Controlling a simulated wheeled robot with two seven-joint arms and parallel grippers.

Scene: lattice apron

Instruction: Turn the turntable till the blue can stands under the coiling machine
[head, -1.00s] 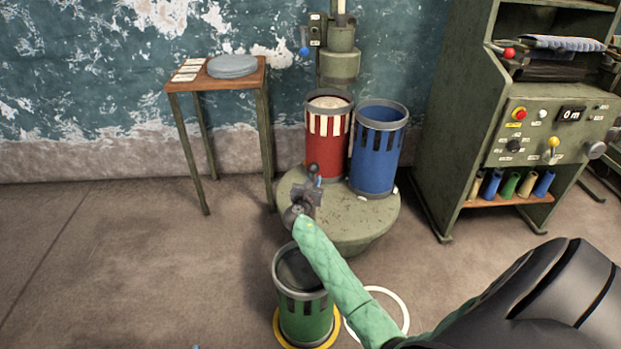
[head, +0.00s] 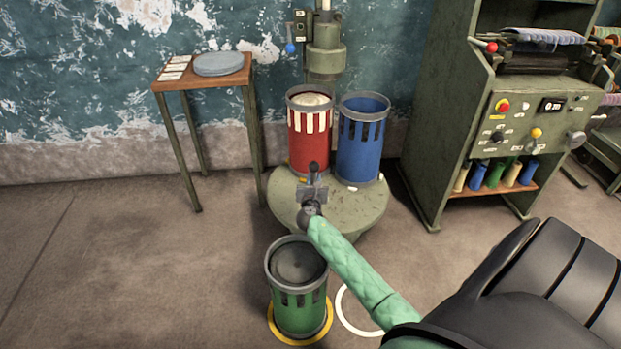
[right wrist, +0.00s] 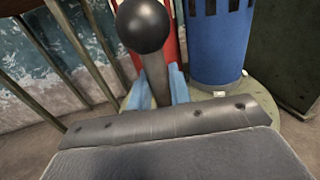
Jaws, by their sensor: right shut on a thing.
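The round green turntable (head: 345,213) carries a red can (head: 309,148) and a blue can (head: 361,150). The coiling machine (head: 326,62) is the green column and head behind them. The red can stands nearest its head; the blue can stands to the right of it. My right gripper (head: 313,190) is at the turntable's front-left edge, shut on an upright handle. In the right wrist view the handle's black ball knob (right wrist: 143,25) rises above the blue fingers. The gripper hides the handle's foot. My left gripper is out of view.
A green can (head: 300,307) stands on the floor in a yellow ring, in front of the turntable, beside a white ring (head: 345,315). A small table (head: 172,85) with grey discs is at left. A green control cabinet (head: 440,165) stands at right. Floor at left is clear.

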